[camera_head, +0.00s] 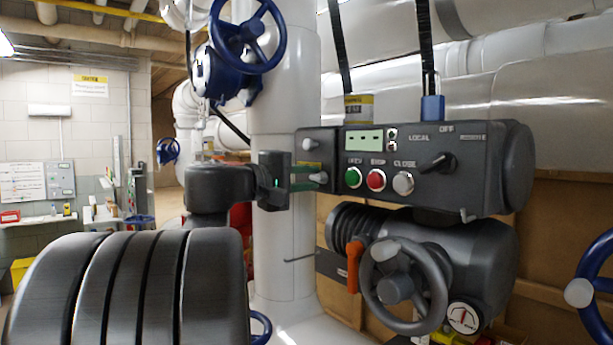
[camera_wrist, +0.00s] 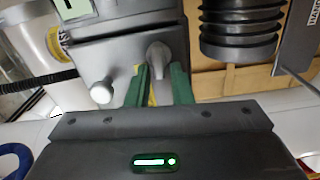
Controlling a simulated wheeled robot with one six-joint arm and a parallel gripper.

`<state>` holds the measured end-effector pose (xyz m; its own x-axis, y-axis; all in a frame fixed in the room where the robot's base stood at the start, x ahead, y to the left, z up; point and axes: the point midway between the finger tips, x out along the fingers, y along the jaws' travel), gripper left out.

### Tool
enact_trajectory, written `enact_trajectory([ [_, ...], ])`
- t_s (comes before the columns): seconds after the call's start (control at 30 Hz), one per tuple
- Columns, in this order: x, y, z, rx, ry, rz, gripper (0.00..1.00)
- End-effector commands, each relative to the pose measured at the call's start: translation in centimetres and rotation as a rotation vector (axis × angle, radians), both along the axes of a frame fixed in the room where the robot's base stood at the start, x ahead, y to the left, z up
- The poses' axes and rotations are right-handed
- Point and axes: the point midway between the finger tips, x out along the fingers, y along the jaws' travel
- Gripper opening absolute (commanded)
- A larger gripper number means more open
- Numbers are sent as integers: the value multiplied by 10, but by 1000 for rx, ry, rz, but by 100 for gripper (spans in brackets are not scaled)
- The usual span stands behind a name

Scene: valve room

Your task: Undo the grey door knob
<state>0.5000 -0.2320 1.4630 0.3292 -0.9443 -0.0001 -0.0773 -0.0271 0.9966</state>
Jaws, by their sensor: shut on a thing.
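The grey door knob (camera_wrist: 157,57) is on the front of a small dark grey box (camera_wrist: 125,48) at the left end of the control panel. My gripper (camera_head: 306,179) reaches it from the left, with its green fingers shut on the knob. In the wrist view, my gripper's two fingers (camera_wrist: 161,84) stand on either side of the knob. The knob's tip points down between them. A second, pale round knob (camera_wrist: 102,92) sits beside it on the same box, outside the fingers. The box front looks shut.
The control panel (camera_head: 436,192) has green, red and grey buttons and a black selector. A blue padlock (camera_head: 432,108) hangs above it. A grey handwheel (camera_head: 394,289) with an orange lever (camera_head: 353,265) is below. A white vertical pipe (camera_head: 277,120) stands behind my gripper.

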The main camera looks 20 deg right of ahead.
Motion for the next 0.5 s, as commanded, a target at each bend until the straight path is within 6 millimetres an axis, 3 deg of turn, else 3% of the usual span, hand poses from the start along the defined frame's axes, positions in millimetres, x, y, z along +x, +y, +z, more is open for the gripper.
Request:
enact_trajectory([
  [0.5,0,0,-2,-13,39,0,0],
])
